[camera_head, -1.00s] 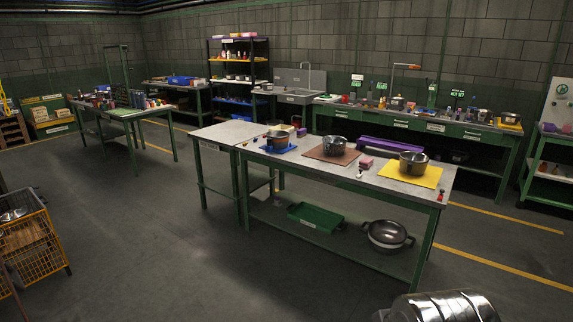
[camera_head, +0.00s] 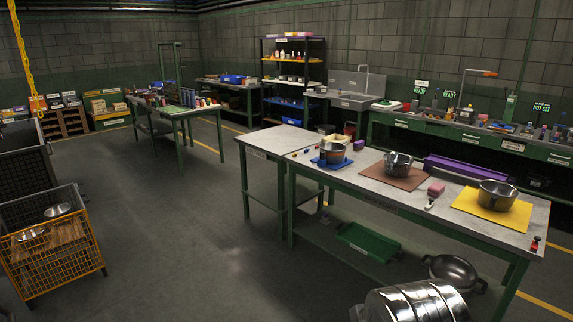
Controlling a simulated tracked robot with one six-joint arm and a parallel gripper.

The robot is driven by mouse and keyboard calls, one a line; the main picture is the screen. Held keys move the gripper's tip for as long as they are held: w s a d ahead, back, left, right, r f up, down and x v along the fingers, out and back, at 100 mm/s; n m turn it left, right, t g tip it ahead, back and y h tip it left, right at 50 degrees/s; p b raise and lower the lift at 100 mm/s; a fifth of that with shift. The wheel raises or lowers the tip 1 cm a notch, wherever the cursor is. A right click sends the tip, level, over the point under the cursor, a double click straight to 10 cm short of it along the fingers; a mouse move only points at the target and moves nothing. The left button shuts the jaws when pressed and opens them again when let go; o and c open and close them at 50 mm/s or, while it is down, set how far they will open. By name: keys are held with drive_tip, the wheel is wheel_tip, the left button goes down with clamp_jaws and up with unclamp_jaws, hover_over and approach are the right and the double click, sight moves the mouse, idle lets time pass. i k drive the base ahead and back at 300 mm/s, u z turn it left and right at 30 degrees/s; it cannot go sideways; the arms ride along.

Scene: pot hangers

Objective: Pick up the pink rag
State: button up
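A small pink item (camera_head: 436,188), likely the pink rag, lies on the grey top of the near workbench (camera_head: 345,178). It sits between the brown mat (camera_head: 372,178) and the yellow mat (camera_head: 480,214), in front of a long purple bar. It looks folded or block-like; it is too small to tell its cloth. A small white and dark item (camera_head: 430,204) lies just in front of it. My gripper is not in view.
A green tray (camera_head: 366,240) and a pan (camera_head: 453,270) are on the lower shelf. An orange wire cart (camera_head: 55,255) stands left. Floor between cart and bench is clear.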

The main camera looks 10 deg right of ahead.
sight(436, 190)
drive_tip(key=u, duration=0.05)
drive_tip(key=i, duration=1.8)
drive_tip(key=z, duration=0.5)
drive_tip(key=i, duration=0.95)
drive_tip(key=z, duration=0.8)
drive_tip(key=i, duration=1)
drive_tip(key=z, duration=0.45)
